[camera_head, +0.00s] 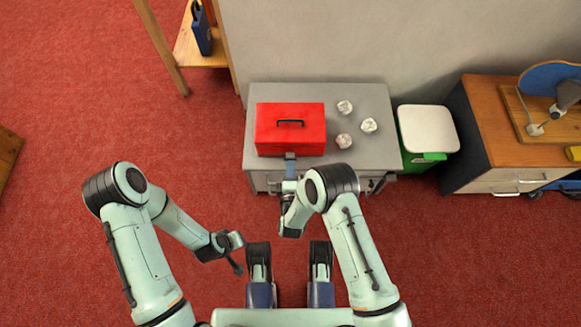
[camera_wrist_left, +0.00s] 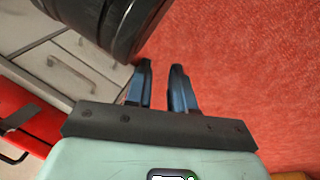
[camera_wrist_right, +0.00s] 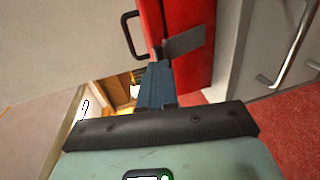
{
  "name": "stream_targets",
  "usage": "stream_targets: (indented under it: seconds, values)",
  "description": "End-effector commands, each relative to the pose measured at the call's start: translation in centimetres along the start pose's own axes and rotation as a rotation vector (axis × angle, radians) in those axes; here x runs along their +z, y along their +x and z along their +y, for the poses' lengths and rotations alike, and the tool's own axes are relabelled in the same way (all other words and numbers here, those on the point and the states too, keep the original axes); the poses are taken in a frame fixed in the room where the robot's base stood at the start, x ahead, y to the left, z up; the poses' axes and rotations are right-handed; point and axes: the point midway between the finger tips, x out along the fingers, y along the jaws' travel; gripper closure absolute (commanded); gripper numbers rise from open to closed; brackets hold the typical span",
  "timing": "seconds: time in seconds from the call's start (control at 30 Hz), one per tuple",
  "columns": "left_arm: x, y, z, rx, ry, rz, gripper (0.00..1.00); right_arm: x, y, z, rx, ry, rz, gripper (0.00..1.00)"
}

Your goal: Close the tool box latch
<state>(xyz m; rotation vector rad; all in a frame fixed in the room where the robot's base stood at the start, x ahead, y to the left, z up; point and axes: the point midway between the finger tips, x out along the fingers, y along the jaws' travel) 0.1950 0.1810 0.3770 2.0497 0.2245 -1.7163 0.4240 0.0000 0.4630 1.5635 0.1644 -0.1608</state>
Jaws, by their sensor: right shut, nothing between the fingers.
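The red tool box (camera_head: 290,124) stands on the grey cabinet, with its lid down and a dark handle on top. Its latch (camera_wrist_right: 186,40) is a grey plate that stands out from the red front face in the right wrist view. My right gripper (camera_wrist_right: 158,66) is shut and empty, with its fingertips right beside the latch plate; I cannot tell whether they touch. In the head view this gripper (camera_head: 290,170) is at the box's front, partly hidden by my arm. My left gripper (camera_wrist_left: 162,68) is open and empty, low over the floor in front of the cabinet.
Several crumpled white paper balls (camera_head: 343,141) lie on the grey cabinet top (camera_head: 375,105) right of the box. A green bin with a white lid (camera_head: 428,128) stands beside the cabinet. A wooden bench (camera_head: 490,110) is farther right.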

Motion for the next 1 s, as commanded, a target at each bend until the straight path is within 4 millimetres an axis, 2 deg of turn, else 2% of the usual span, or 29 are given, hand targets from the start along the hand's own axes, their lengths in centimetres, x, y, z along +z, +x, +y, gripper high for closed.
stream_targets:
  seconds: [0.13,0.47,0.57,0.73,1.0]
  values:
    - [0.5,0.3,-0.3,-0.006,-0.004,-0.015,0.77,0.0,0.7,0.1,0.0,0.002,0.0,1.0]
    - [0.5,0.2,-0.3,-0.006,-0.004,-0.016,0.77,0.0,0.7,0.2,-0.002,0.001,0.0,1.0]
    - [0.2,-0.4,0.1,0.0,-0.001,-0.007,0.77,0.0,0.9,0.7,-0.023,0.0,0.0,1.0]
    - [-0.7,-2.6,1.9,0.029,0.016,0.023,0.77,0.0,1.8,2.2,-0.128,0.0,0.0,1.0]
    - [1.4,-4.2,2.5,0.036,0.025,-0.036,0.77,-0.1,3.5,3.5,-0.271,0.0,0.001,1.0]
